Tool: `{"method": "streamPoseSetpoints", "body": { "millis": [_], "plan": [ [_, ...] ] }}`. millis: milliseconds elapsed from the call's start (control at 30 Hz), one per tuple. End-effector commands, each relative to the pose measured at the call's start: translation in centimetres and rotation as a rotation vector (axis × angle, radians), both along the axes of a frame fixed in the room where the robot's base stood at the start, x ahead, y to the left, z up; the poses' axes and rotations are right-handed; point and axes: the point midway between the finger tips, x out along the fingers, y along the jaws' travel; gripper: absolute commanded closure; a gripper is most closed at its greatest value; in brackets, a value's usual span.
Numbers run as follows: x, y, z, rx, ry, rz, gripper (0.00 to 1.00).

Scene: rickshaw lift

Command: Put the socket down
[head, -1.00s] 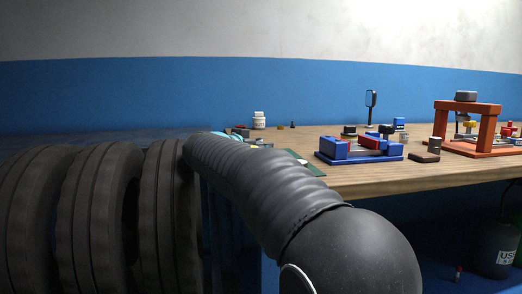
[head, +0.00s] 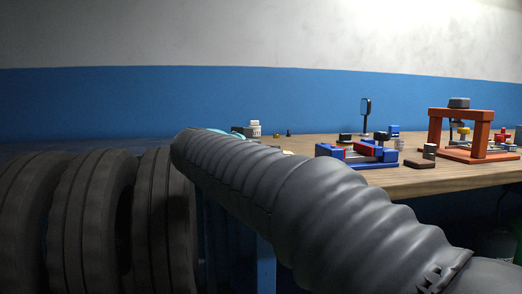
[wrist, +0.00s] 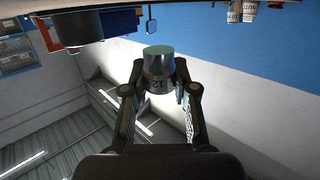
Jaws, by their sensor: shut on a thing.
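The socket (wrist: 158,66) is a shiny metal cylinder with "12" on its dark lower band. My gripper (wrist: 160,88) is shut on it, with one finger on each side, in the wrist view. The wrist view is upside down, with the bench edge along its top. The socket looks clear of the bench there. In the head view my sleeved arm reaches over the near left part of the wooden workbench (head: 440,182) and hides both gripper and socket.
A blue vise (head: 355,155) with red parts stands mid-bench. An orange press frame (head: 467,130) stands to its right. A small mirror (head: 365,112) stands behind the vise. A white bottle (head: 254,129) is at the back left. Several black tyres (head: 90,220) stand left of the bench.

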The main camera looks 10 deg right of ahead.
Motion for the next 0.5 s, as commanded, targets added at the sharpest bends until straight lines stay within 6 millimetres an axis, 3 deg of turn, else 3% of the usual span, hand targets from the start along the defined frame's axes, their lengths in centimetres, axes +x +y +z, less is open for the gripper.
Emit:
{"method": "streamPoseSetpoints", "body": {
  "millis": [200, 500],
  "plan": [
    [-3.6, 0.0, 0.0, 0.000, -0.002, 0.002, 1.00],
    [-6.9, 0.0, 0.0, 0.001, -0.001, 0.000, 1.00]
  ]
}}
